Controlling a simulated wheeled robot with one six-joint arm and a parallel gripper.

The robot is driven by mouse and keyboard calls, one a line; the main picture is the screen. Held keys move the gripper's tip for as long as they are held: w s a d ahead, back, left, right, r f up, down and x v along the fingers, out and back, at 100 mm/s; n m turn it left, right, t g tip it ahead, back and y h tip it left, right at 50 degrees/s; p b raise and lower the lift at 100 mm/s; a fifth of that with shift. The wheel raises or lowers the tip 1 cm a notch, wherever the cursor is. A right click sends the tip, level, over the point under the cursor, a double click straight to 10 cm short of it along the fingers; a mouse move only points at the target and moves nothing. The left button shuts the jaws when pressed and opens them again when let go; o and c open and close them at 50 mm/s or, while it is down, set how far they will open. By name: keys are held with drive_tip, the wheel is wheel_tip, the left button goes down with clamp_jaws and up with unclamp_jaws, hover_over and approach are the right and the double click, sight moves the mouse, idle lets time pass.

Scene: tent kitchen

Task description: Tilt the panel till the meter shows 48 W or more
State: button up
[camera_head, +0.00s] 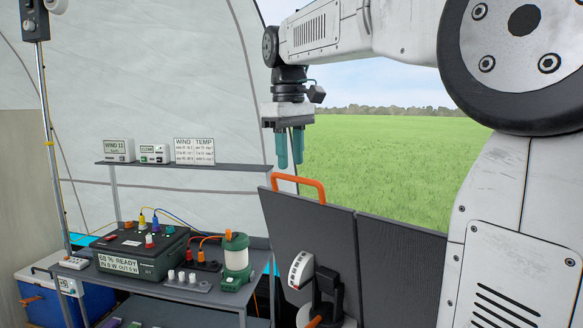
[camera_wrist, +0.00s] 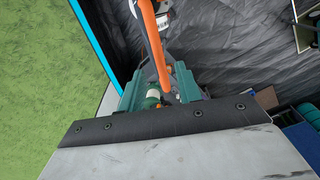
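The dark panel (camera_head: 310,232) stands tilted at the tent opening, with an orange handle (camera_head: 303,181) on its top edge. A white curved scale (camera_head: 300,270) sits on its front, its marks too small to read. The power station (camera_head: 143,250) has a display (camera_head: 119,264) that seems to read 68 % READY, IN 0 W, OUT 5 W. My gripper (camera_head: 290,162) points down just above the handle, its teal fingers apart and empty. In the wrist view the handle (camera_wrist: 158,50) shows beyond and between the fingers (camera_wrist: 160,88); contact is not evident.
A second dark panel (camera_head: 402,266) adjoins on the right. A shelf (camera_head: 190,166) holds small displays and a sign. A green lantern (camera_head: 237,258) stands on the lower rack, close left of the panel. A blue cooler (camera_head: 52,300) is at far left. Open grass lies outside.

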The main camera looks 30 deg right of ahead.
sight(291, 176)
drive_tip(key=shift+d+f, duration=0.1)
drive_tip(key=shift+f, duration=1.4)
clamp_jaws()
